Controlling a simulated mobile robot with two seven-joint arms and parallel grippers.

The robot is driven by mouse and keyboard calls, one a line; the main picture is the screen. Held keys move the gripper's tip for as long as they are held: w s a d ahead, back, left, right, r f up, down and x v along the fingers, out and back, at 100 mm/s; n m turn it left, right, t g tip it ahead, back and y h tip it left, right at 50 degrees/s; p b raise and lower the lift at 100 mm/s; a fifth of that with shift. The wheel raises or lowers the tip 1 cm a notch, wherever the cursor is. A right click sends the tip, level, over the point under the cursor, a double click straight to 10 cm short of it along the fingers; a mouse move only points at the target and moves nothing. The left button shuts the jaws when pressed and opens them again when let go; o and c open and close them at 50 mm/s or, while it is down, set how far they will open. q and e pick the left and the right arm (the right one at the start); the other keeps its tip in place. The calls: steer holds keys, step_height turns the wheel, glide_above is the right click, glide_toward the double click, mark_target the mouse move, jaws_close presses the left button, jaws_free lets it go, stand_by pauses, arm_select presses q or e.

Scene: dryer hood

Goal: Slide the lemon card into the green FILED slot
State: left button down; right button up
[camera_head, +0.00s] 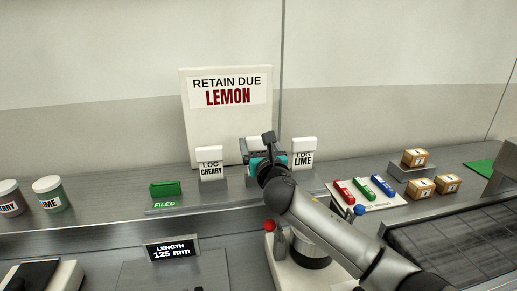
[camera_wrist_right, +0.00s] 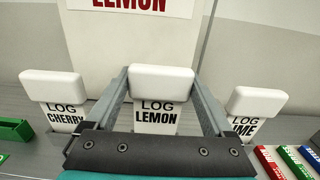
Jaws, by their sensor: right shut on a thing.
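The lemon card (camera_wrist_right: 155,115), white with a thick top edge and the words LOG LEMON, stands upright between the fingers of my right gripper (camera_wrist_right: 163,82). In the head view the right gripper (camera_head: 266,158) mostly hides this card; it is shut on it, between the cherry card (camera_head: 210,165) and the lime card (camera_head: 303,154). The green FILED slot (camera_head: 165,189) is on the shelf to the left of the cards, with nothing seen standing in it. My left gripper is not in view.
A white RETAIN DUE LEMON sign (camera_head: 226,125) stands behind the cards. Two labelled jars (camera_head: 48,194) are at far left. Red, green and blue blocks (camera_head: 364,190) and small boxes (camera_head: 420,187) lie at right. The shelf between slot and cherry card looks clear.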

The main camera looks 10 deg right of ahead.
step_height(320, 180, up, 18)
steer(key=p, duration=0.4)
steer(key=shift+r, duration=0.15)
